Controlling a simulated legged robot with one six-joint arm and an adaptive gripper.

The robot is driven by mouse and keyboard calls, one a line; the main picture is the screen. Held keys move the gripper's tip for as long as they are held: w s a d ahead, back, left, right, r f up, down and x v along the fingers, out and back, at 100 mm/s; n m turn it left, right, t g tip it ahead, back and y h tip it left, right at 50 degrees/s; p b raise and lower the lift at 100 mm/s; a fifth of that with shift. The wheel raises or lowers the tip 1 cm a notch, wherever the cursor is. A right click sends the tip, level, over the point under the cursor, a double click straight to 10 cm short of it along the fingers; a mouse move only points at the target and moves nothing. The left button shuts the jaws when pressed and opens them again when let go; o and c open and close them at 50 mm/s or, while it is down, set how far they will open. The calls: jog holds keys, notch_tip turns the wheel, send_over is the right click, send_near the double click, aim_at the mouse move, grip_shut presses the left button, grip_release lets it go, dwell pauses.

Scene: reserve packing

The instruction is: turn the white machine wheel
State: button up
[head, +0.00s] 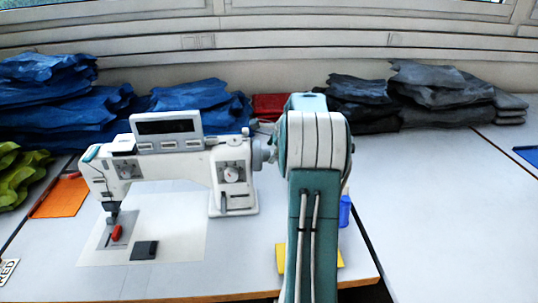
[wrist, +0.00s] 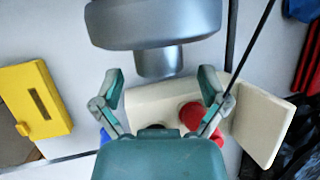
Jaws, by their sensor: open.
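The white sewing machine (head: 230,175) stands on the light table at left in the head view. Part of its wheel (head: 257,153) shows at its right end, with the rest hidden behind my arm. In the wrist view a large silver-grey round wheel with a narrower hub (wrist: 155,25) fills the top middle. My gripper (wrist: 161,82) is open and empty, its two fingers spread on either side just below the hub. Whether either finger touches the hub cannot be told. My gripper is hidden by my arm in the head view.
Blue fabric piles (head: 200,102) and grey fabric piles (head: 430,85) line the back. A yellow block (wrist: 38,100) lies at left in the wrist view. A red round part (wrist: 192,113) and a cream box (wrist: 262,122) are close to the fingers. The right table is mostly clear.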

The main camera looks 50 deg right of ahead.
jog(key=shift+x, duration=0.85)
jog(key=c, duration=1.2)
jog(key=shift+o, duration=0.2)
